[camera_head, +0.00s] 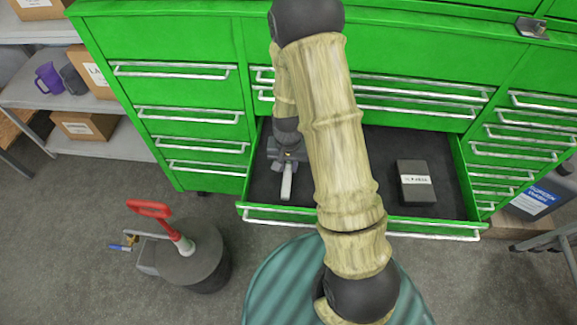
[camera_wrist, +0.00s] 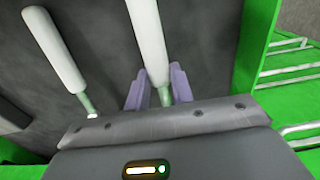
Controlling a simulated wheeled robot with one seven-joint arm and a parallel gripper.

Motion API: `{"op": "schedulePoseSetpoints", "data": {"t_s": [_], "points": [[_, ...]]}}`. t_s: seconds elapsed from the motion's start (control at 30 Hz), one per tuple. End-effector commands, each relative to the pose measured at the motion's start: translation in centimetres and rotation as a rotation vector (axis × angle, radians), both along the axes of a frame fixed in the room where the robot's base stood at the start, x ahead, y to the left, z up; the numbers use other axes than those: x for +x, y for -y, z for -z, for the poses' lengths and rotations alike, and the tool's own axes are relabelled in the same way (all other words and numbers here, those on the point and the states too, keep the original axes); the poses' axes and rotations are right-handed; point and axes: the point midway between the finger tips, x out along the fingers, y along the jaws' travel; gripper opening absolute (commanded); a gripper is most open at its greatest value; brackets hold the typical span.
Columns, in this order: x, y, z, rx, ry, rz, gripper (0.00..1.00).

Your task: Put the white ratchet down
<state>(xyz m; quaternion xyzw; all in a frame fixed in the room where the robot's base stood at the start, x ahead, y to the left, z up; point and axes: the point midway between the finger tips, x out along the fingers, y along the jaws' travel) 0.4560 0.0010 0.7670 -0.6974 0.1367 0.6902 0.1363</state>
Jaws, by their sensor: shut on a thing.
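The white ratchet (camera_wrist: 148,40) shows as a long white handle between the two purple-grey fingers of my gripper (camera_wrist: 158,92), which is shut on it near its greenish-grey neck. In the head view the white handle (camera_head: 287,183) points toward the front of the open green drawer (camera_head: 262,212), and my gripper (camera_head: 284,165) is over the drawer's left part. I cannot tell whether the ratchet touches the dark drawer floor. A second white-handled tool (camera_wrist: 54,48) lies to the left in the wrist view; it is not visible in the head view, where my arm covers the drawer's middle.
A black box (camera_head: 415,182) with a white label lies in the drawer's right part. Green drawer walls and closed drawers with metal handles surround it. Bare drawer floor shows around the black box.

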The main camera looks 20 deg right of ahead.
Motion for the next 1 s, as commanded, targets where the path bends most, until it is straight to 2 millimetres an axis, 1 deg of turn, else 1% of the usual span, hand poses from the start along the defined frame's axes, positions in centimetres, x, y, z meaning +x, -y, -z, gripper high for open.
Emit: {"op": "schedulePoseSetpoints", "data": {"t_s": [0.03,0.13,0.53,0.57,0.6,0.63,0.67,0.9,1.0], "points": [[-0.1,0.0,0.9,0.000,-0.003,0.001,0.00],[0.3,0.2,1.5,0.000,0.000,0.001,0.00],[0.4,0.2,2.0,0.000,0.001,0.000,0.00],[0.4,0.1,2.0,0.000,0.000,0.000,0.29],[0.4,0.1,1.9,0.000,0.000,0.000,0.37],[0.4,0.1,1.9,0.000,0.000,0.000,0.43],[0.4,0.1,1.9,0.000,0.000,0.000,0.45],[0.4,0.1,1.9,0.000,0.000,0.000,0.45],[0.4,0.1,1.6,0.000,0.001,0.000,0.45]]}}
